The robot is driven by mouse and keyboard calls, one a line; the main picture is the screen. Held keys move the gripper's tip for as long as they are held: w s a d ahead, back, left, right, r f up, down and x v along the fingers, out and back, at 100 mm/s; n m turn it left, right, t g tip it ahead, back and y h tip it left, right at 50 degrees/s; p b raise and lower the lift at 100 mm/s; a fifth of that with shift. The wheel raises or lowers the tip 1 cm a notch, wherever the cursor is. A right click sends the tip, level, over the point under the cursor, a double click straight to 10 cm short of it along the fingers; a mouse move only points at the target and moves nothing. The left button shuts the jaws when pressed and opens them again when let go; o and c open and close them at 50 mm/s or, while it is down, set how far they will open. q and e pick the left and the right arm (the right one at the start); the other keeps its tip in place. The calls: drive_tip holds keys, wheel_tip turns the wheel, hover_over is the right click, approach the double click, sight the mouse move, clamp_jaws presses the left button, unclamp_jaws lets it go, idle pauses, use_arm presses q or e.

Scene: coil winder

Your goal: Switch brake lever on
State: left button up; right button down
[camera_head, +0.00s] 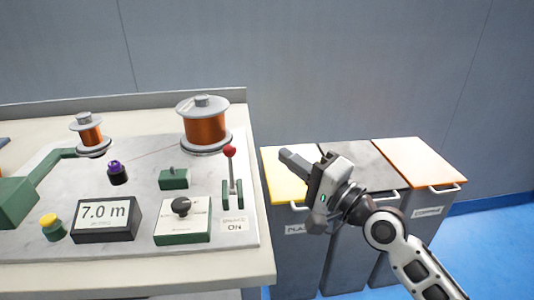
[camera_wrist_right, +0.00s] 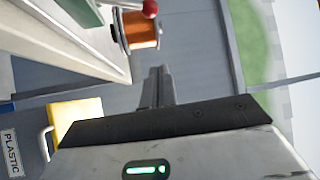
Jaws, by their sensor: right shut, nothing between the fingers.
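The brake lever (camera_head: 231,172) stands upright in a green bracket at the right end of the coil winder's grey plate. It has a red ball knob on top. A label (camera_head: 234,226) reading "BRAKE ON" sits in front of it. The red knob (camera_wrist_right: 150,8) also shows at the top of the right wrist view, beside the large copper spool (camera_wrist_right: 140,30). My right gripper (camera_head: 284,153) is shut and empty, in the air to the right of the lever, above the bins, apart from it. Its closed fingers (camera_wrist_right: 157,86) show in the wrist view. My left gripper is out of view.
The large copper spool (camera_head: 204,128) stands behind the lever. A display (camera_head: 106,219) reads 7.0 m, and a box with a black knob (camera_head: 182,222) is nearby. Bins with yellow (camera_head: 285,188), grey and orange (camera_head: 420,160) lids stand right of the table.

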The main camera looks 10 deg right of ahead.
sight(231, 169)
drive_tip(key=w+a, duration=0.1)
drive_tip(key=a, duration=0.1)
drive_tip(key=w+a+r+p, duration=0.1)
drive_tip(key=w+a, duration=0.1)
drive_tip(key=a, duration=0.1)
drive_tip(key=w+a, duration=0.1)
drive_tip(key=a, duration=0.1)
drive_tip(key=shift+w+a+r, duration=0.15)
drive_tip(key=shift+w+a, duration=0.05)
drive_tip(key=shift+w, duration=0.1)
drive_tip(key=shift+s+a+p, duration=0.25)
drive_tip(key=shift+s+p, duration=0.1)
drive_tip(key=shift+s, duration=0.1)
drive_tip(key=shift+f, duration=0.2)
